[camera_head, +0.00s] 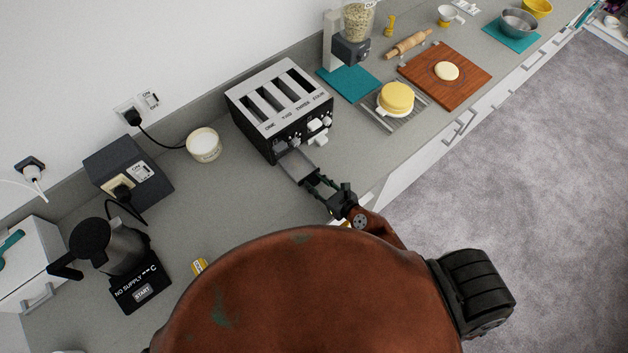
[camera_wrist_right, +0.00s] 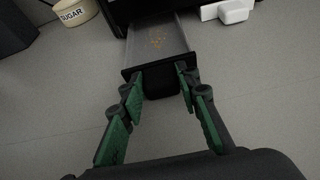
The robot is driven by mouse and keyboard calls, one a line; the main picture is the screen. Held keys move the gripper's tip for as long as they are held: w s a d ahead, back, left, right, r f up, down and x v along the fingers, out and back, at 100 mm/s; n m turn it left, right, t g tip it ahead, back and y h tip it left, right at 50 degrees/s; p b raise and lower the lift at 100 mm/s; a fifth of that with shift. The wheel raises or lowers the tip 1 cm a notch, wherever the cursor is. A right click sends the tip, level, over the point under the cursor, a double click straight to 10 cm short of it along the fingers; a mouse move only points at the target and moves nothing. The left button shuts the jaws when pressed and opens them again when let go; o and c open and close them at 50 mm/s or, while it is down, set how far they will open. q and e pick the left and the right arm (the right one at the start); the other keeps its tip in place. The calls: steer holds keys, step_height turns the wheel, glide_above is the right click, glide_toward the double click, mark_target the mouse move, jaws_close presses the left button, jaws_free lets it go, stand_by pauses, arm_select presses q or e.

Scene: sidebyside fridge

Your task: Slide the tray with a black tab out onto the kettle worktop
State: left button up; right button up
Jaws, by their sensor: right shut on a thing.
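The tray with a black tab (camera_wrist_right: 158,45) is a thin grey metal tray with brown crumbs on it. It sticks partly out of the front of the toaster (camera_head: 281,103) over the worktop; its inner end is hidden inside. It also shows in the head view (camera_head: 297,166). The black tab (camera_wrist_right: 160,82) is at its near end. My right gripper (camera_wrist_right: 157,79) is shut on this tab, one green-padded finger at each side; it also shows in the head view (camera_head: 316,184). The kettle (camera_head: 109,245) stands on its dark base at the left. My left gripper is out of view.
A white tab (camera_wrist_right: 234,11) sits right of the tray at the toaster's front. A sugar pot (camera_head: 204,145) stands left of the toaster. A wire rack with a yellow round (camera_head: 396,98) is at the right. The grey worktop (camera_head: 235,205) between kettle and tray is mostly clear.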

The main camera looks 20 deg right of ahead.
steer(key=shift+s+d+f+b, duration=0.15)
steer(key=shift+s+d, duration=0.25)
steer(key=shift+s, duration=0.6)
steer(key=shift+s+d+r+b, duration=0.1)
steer(key=shift+s+d+b, duration=0.25)
steer(key=shift+s, duration=0.65)
steer(key=shift+s+d+b, duration=0.2)
steer(key=shift+s+d, duration=0.1)
steer(key=shift+s, duration=0.35)
steer(key=shift+s+d+b, duration=0.15)
steer(key=shift+s+d, duration=0.15)
steer(key=shift+s, duration=0.35)
steer(key=shift+s+d+b, duration=0.25)
steer(key=shift+s+b, duration=0.05)
steer(key=shift+s, duration=0.35)
steer(key=shift+s+d+b, duration=0.25)
steer(key=shift+s, duration=0.35)
steer(key=s, duration=0.1)
steer(key=s+d+b, duration=0.1)
steer(key=s+b, duration=0.1)
steer(key=shift+s+d, duration=0.25)
steer(key=shift+s, duration=0.1)
steer(key=shift+a, duration=0.1)
